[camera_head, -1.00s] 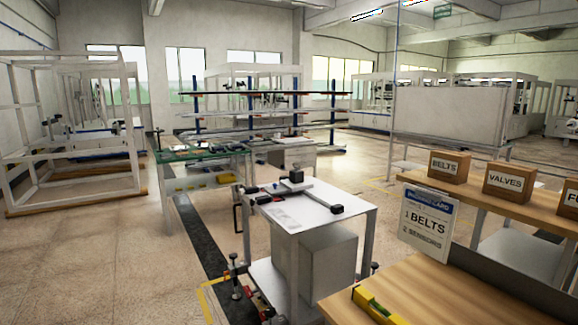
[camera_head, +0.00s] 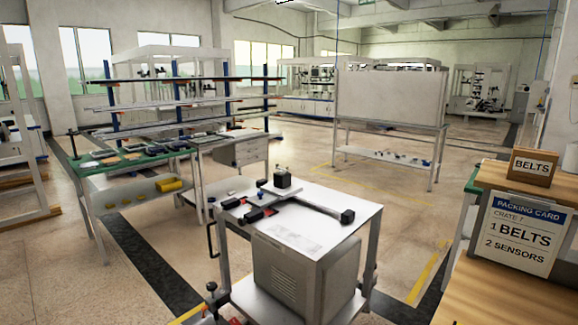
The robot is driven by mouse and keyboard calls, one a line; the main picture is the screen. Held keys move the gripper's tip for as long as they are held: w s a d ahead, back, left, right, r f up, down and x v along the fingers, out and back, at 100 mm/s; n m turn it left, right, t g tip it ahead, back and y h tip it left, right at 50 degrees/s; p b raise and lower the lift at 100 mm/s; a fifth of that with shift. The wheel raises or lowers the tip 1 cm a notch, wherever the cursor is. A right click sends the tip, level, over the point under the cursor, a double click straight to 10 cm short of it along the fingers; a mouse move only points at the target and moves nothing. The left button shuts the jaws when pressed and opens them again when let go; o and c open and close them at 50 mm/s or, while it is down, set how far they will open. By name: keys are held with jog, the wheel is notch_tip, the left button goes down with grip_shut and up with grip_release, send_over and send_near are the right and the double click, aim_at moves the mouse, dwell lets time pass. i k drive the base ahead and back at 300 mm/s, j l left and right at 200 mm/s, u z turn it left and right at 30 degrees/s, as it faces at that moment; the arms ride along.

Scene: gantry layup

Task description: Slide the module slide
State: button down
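A small gantry assembly stands on a white-topped cart (camera_head: 345,240) in the middle of the view. It has a pale rail (camera_head: 315,203) running toward a black end block (camera_head: 347,216) on the right. A black block on a light plate (camera_head: 283,180) sits at the rail's far left end and looks like the module slide; I cannot be sure. Dark pieces with red parts (camera_head: 258,214) lie at its left. My gripper is not in view.
A wooden bench (camera_head: 490,290) with a BELTS box (camera_head: 533,167) and a packing card (camera_head: 520,232) stands at the right. A green-topped table (camera_head: 125,165) stands left, before a blue-post rack (camera_head: 175,85). Open floor lies behind the cart, with a whiteboard-like panel (camera_head: 390,98) beyond.

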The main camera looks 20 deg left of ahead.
aim_at(282, 188)
jog(key=u, duration=0.8)
jog(key=i+j+z, duration=0.15)
jog(key=z, duration=0.3)
jog(key=i+j+z, duration=0.25)
jog(key=z, duration=0.15)
jog(key=i+j+z, duration=0.1)
jog(key=j, duration=0.2)
jog(key=i+j, duration=0.2)
jog(key=j, duration=0.15)
jog(key=i+j+z, duration=0.15)
jog(key=j, duration=0.2)
jog(key=i+j+z, duration=0.1)
jog(key=j, duration=0.25)
jog(key=i+j+z, duration=0.1)
jog(key=j, duration=0.25)
jog(key=i+j, duration=0.2)
jog(key=j, duration=0.15)
jog(key=z, duration=0.05)
